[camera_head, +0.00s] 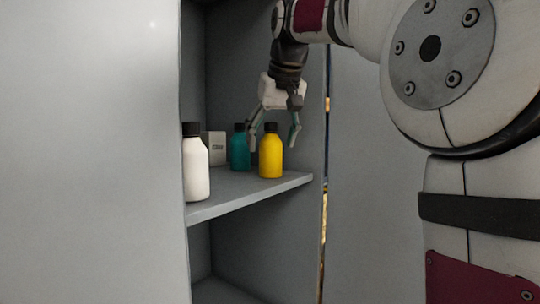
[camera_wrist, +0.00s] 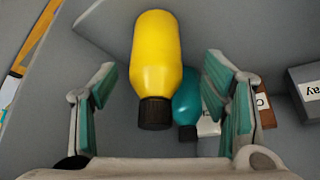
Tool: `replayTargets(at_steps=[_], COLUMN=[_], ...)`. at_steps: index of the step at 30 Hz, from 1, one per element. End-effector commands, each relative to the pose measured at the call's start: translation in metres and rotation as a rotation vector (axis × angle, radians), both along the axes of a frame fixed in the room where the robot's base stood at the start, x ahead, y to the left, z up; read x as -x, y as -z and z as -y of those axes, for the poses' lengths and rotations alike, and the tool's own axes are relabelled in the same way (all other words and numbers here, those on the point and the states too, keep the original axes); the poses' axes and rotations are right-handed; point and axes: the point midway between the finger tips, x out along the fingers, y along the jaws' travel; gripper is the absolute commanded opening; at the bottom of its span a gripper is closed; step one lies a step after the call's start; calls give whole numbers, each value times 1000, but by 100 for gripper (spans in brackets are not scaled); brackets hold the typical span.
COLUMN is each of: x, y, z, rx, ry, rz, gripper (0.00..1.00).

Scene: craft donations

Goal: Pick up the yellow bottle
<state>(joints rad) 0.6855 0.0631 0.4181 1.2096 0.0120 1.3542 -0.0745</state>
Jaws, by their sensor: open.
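The yellow bottle (camera_head: 271,157) with a black cap stands upright on the shelf, near its right front end. In the wrist view the yellow bottle (camera_wrist: 157,60) lies between the two fingers, its cap toward the palm. My gripper (camera_head: 273,143) is open and above the bottle, its fingers spread to either side of the cap in the head view. In the wrist view the gripper's teal-padded fingers (camera_wrist: 162,95) show gaps to the bottle on both sides. I cannot tell of any contact.
A teal bottle (camera_head: 239,150) stands close behind and left of the yellow one. A white bottle (camera_head: 196,168) and a grey box (camera_head: 217,147) stand further left on the shelf (camera_head: 240,194). Cabinet walls enclose the shelf. A small brown box (camera_wrist: 265,112) shows in the wrist view.

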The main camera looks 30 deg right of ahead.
Motion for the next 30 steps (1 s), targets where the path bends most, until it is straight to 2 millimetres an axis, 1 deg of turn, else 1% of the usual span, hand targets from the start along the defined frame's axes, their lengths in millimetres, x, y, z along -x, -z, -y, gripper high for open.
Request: replayTargets(at_steps=[6, 9, 12, 18, 19, 20, 21, 23, 24, 26, 27, 30], x=[-10, -16, -19, -19, -19, -19, -19, -19, -19, -19, -19, -19], y=[28, 38, 43, 43, 43, 43, 43, 43, 43, 43, 43, 43], z=[7, 7, 8, 8, 8, 8, 8, 8, 8, 8, 8, 8], rx=[-1, -1, 0, 0, 0, 0, 0, 0, 0, 0, 0, 0], ry=[1, 0, 0, 0, 0, 0, 0, 0, 0, 0, 0, -1], rz=[-4, -3, -1, -1, -1, -1, -1, -1, -1, -1, -1, 0], gripper=[68, 68, 68, 68, 65, 59, 50, 36, 27, 13, 10, 9])
